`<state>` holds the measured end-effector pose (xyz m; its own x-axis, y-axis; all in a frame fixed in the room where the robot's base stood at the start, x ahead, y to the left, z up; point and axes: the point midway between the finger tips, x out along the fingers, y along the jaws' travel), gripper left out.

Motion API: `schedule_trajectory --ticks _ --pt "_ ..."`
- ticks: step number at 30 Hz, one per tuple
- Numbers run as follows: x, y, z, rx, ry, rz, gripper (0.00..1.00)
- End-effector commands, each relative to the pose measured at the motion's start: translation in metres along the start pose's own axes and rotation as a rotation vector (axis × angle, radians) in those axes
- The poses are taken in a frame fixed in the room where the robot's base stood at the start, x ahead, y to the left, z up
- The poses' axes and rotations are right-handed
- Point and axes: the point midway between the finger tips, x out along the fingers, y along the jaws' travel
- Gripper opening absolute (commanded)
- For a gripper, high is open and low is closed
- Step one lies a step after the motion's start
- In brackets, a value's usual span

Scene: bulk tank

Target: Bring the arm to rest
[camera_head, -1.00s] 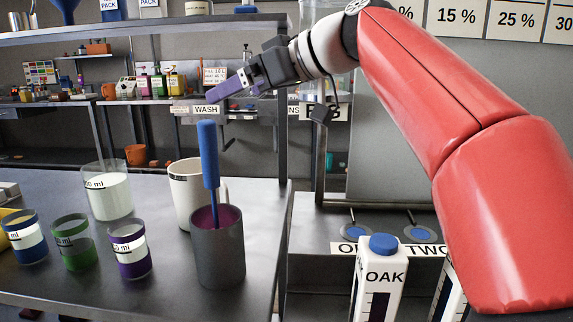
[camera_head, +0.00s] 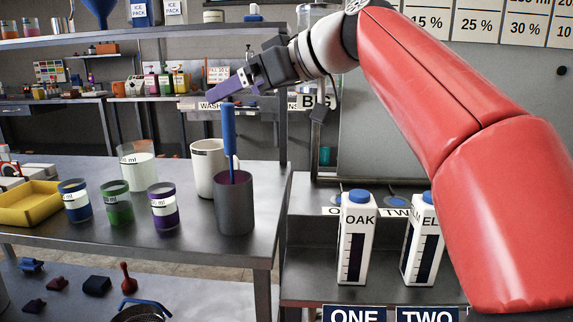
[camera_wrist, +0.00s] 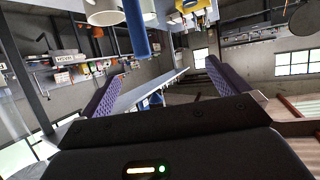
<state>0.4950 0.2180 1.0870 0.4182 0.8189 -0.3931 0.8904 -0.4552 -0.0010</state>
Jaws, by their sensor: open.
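My red arm reaches in from the right in the head view, and my gripper (camera_head: 226,90) hangs in the air above the bench, pointing left. In the wrist view the two purple-padded fingers of my gripper (camera_wrist: 158,85) stand wide apart with nothing between them. In the head view the gripper is above the grey cup (camera_head: 235,210) that holds a blue-handled tool (camera_head: 229,135). A gap shows between the fingers and the handle's top. The blue handle also shows in the wrist view (camera_wrist: 136,28), beyond the fingers.
A white mug (camera_head: 206,165), a beaker of white liquid (camera_head: 138,168) and small blue, green and purple jars (camera_head: 163,205) stand on the bench. A yellow tray (camera_head: 28,205) is at left. Cartons (camera_head: 356,245) stand on the right. A shelf post (camera_head: 283,130) rises behind the gripper.

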Motion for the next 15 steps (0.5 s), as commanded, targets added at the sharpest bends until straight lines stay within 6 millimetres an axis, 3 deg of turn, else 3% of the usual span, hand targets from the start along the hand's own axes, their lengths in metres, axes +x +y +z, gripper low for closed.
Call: schedule_trajectory --ticks 8,15 --pt "-0.003 0.0 0.027 0.069 -0.055 0.051 1.0" --pt "-0.011 -0.002 0.071 0.174 -0.138 0.134 1.0"
